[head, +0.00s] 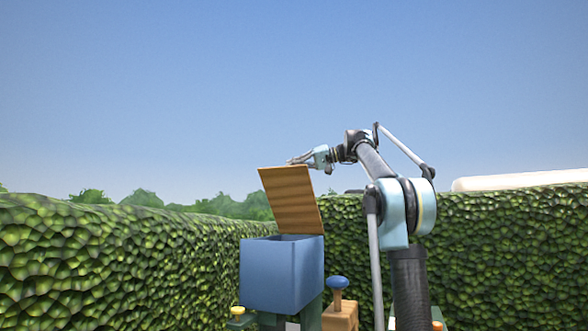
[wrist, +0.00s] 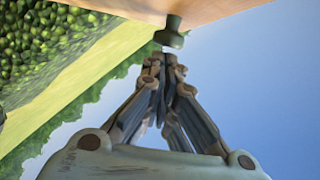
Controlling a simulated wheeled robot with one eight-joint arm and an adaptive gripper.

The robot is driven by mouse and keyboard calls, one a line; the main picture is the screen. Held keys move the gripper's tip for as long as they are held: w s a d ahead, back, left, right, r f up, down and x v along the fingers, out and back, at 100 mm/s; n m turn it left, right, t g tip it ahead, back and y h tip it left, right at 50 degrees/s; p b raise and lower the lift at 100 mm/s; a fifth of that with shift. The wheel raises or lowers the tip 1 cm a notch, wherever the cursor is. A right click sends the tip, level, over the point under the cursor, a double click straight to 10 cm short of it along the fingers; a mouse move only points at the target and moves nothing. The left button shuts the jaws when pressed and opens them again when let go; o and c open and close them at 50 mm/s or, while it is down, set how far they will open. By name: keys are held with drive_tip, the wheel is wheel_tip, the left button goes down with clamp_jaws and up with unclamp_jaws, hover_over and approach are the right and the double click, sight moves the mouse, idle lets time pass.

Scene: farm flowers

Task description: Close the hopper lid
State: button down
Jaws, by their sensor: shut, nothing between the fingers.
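The hopper is a blue box (head: 282,274) on a green base in the head view. Its wooden lid (head: 291,200) stands raised and leans back a little from the rear of the box. My gripper (head: 292,162) is at the lid's top edge. In the wrist view my gripper (wrist: 166,60) is shut with nothing between its fingers. Its tips point at a dark green knob (wrist: 170,34) on the lid's wooden face (wrist: 200,8). The tips are close to the knob; I cannot tell whether they touch it.
A blue mushroom-shaped knob (head: 337,283) stands on a wooden block (head: 341,315) right of the hopper. A yellow-topped piece (head: 238,310) is at its lower left. Tall hedges (head: 120,265) stand left and behind.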

idle(0.3)
drive_tip(key=shift+s+a+f, duration=0.25)
drive_tip(key=shift+s+f, duration=0.1)
drive_tip(key=shift+s, duration=0.35)
drive_tip(key=s+a+f+n+t+h, duration=0.1)
drive_tip(key=s+a+f+n, duration=0.1)
drive_tip(key=s+f+n, duration=0.2)
drive_tip(key=s+a+f+n+t+h, duration=0.1)
drive_tip(key=s+a+f+n+t, duration=0.1)
drive_tip(key=s+f, duration=0.8)
drive_tip(key=shift+a+f+n, duration=0.5)
drive_tip(key=shift+f+n, duration=0.5)
drive_tip(key=shift+f, duration=2.4)
drive_tip(key=shift+s+f, duration=0.1)
drive_tip(key=shift+f, duration=0.05)
